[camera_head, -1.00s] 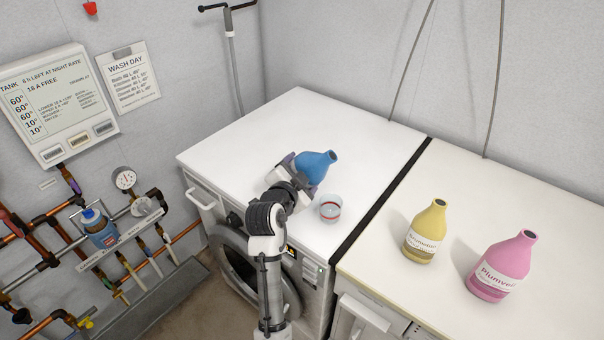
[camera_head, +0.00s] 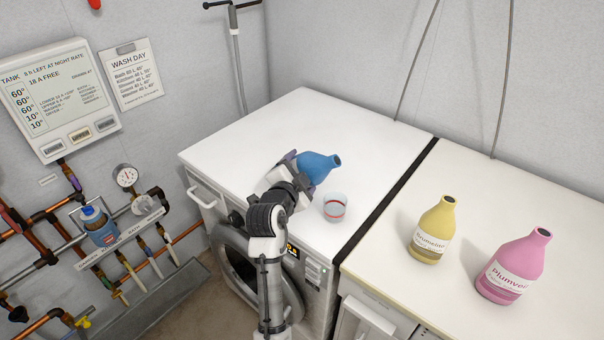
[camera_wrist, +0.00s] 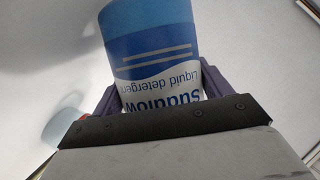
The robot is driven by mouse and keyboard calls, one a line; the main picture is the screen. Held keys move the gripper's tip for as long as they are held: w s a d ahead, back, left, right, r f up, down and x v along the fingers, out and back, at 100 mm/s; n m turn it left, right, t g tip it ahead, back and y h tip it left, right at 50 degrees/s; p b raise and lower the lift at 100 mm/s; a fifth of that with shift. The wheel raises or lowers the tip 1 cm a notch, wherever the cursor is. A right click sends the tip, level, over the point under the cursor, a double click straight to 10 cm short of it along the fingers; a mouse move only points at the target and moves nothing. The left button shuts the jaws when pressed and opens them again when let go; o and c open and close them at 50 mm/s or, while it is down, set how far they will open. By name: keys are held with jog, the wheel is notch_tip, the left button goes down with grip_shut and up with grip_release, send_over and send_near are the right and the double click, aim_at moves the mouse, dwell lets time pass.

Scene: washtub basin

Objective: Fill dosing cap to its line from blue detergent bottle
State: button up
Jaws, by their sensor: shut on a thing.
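The blue detergent bottle (camera_head: 319,165) is tilted, its dark open mouth pointing up and to the right in the head view. My gripper (camera_head: 287,172) is shut on it, with the bottle between its two fingers. In the wrist view the bottle (camera_wrist: 150,40) shows its label, upside down, reading "Liquid detergent", with my gripper's fingers (camera_wrist: 160,100) on either side. The clear dosing cap (camera_head: 335,208) stands upright on the white machine top, below and right of the bottle, apart from it. A red line rings the cap. I cannot make out any liquid in it.
A yellow bottle (camera_head: 433,229) and a pink bottle (camera_head: 513,266) stand on the right-hand machine top (camera_head: 400,285). A dark gap (camera_head: 388,196) separates the two tops. The white top (camera_head: 300,112) behind the blue bottle is clear.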

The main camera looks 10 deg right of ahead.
aim_at(294, 159)
jog(key=shift+w+a+f+m+t+b, duration=0.4)
jog(key=shift+m+b, duration=0.4)
jog(key=shift+b, duration=0.7)
jog(key=shift+w+a+r+m+t, duration=0.1)
jog(key=shift+w+r+m+t, duration=0.1)
jog(key=shift+r+m, duration=0.3)
jog(key=shift+w+a+r+m+t, duration=0.1)
jog(key=shift+w+r+m+t, duration=0.15)
jog(key=shift+r, duration=0.4)
jog(key=shift+w+a+r+m+t, duration=0.1)
jog(key=shift+r+m+t, duration=0.05)
jog(key=shift+r+m, duration=0.35)
jog(key=shift+r+b, duration=0.15)
jog(key=shift+b, duration=0.3)
jog(key=shift+a+r+m+b, duration=0.1)
jog(key=shift+r+m+b, duration=0.5)
jog(key=shift+b, duration=0.4)
dwell(0.6)
